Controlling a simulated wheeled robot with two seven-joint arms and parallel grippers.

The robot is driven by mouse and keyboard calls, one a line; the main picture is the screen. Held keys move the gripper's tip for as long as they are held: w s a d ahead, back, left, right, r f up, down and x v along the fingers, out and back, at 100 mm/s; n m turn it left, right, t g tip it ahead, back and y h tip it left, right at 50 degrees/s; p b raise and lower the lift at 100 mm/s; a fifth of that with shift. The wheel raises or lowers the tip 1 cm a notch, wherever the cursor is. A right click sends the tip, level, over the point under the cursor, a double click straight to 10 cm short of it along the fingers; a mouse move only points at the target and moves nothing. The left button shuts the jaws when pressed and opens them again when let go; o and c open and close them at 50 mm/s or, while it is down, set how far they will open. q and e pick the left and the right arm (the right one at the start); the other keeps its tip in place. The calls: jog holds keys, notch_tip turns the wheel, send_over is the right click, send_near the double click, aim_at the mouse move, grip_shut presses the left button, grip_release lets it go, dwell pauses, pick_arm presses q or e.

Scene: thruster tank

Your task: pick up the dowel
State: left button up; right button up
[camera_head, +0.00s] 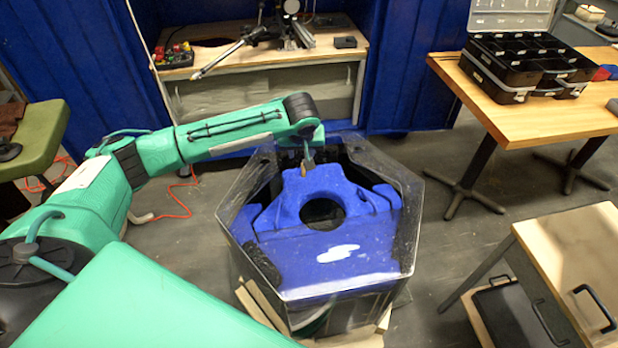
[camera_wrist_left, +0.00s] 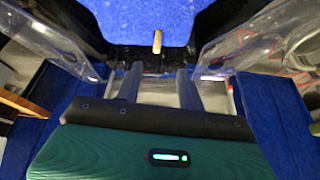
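The dowel (camera_wrist_left: 157,42) is a short tan peg standing on the blue block in the left wrist view. It also shows as a small brownish spot in the head view (camera_head: 303,171), at the back of the blue block (camera_head: 322,255) inside the clear hexagonal tank (camera_head: 415,200). My left gripper (camera_wrist_left: 159,70) is open in the left wrist view. Its two fingers are apart and nothing is between them. The dowel is just beyond the fingertips, roughly centred on the gap. In the head view my left gripper (camera_head: 308,156) reaches over the tank's back rim. My right gripper is not in view.
The tank's clear walls rise around the blue block, which has a round dark hole (camera_head: 323,213). A wooden workbench (camera_head: 340,55) stands behind. A wooden table (camera_head: 530,115) with black organizer boxes (camera_head: 520,65) is at the right. A wooden-topped cabinet (camera_head: 575,250) is at the lower right.

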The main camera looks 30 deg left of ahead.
pick_arm(q)
jog(key=x, duration=0.8)
jog(key=shift+a, duration=0.1)
jog(key=shift+w+x, duration=0.25)
jog(key=shift+x, duration=1.1)
jog(key=shift+w+x, duration=0.2)
jog(key=shift+x, duration=1.15)
jog(key=shift+r, duration=0.15)
grip_shut()
